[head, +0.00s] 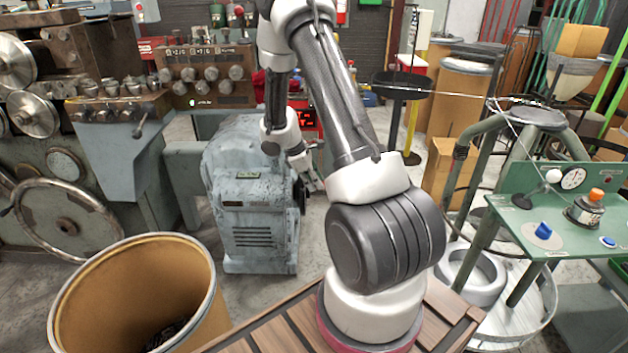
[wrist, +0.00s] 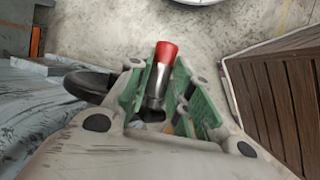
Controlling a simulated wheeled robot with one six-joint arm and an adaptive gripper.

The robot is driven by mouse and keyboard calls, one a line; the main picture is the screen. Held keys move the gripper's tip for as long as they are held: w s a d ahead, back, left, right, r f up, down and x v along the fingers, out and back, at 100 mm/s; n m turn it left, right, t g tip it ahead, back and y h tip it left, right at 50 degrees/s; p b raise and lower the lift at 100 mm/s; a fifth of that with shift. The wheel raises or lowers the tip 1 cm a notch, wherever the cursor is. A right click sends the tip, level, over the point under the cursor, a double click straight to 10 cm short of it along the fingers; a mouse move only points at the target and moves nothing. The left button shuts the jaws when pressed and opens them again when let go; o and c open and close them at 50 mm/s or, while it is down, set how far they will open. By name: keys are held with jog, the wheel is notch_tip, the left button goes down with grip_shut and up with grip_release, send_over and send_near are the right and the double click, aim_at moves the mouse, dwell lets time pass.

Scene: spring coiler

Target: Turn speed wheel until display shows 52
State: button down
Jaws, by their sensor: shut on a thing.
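The speed wheel (wrist: 88,84) is a dark rim partly visible at the left of the wrist view. Its handle (wrist: 165,55) has a red end and a metal shaft. My gripper (wrist: 164,88) is shut around this handle, with green-padded fingers on both sides. In the head view my gripper (head: 314,184) is at the right side of a blue-grey machine housing (head: 250,205), and the wheel there is mostly hidden. A red-lit display (head: 308,117) shows behind my arm, partly covered; I cannot read its number.
A large brown drum (head: 135,300) stands at the front left. A green control panel (head: 565,215) with knobs and a gauge is at the right. A wooden slatted surface (wrist: 285,95) lies right of my gripper. Grey floor (wrist: 110,25) is open beyond the handle.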

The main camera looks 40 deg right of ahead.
jog(key=shift+s+f, duration=0.1)
jog(key=c, duration=1.3)
grip_release()
jog(key=shift+w+a+r, duration=0.15)
jog(key=shift+w+r, duration=0.05)
jog(key=shift+r, duration=0.3)
jog(key=v, duration=1.1)
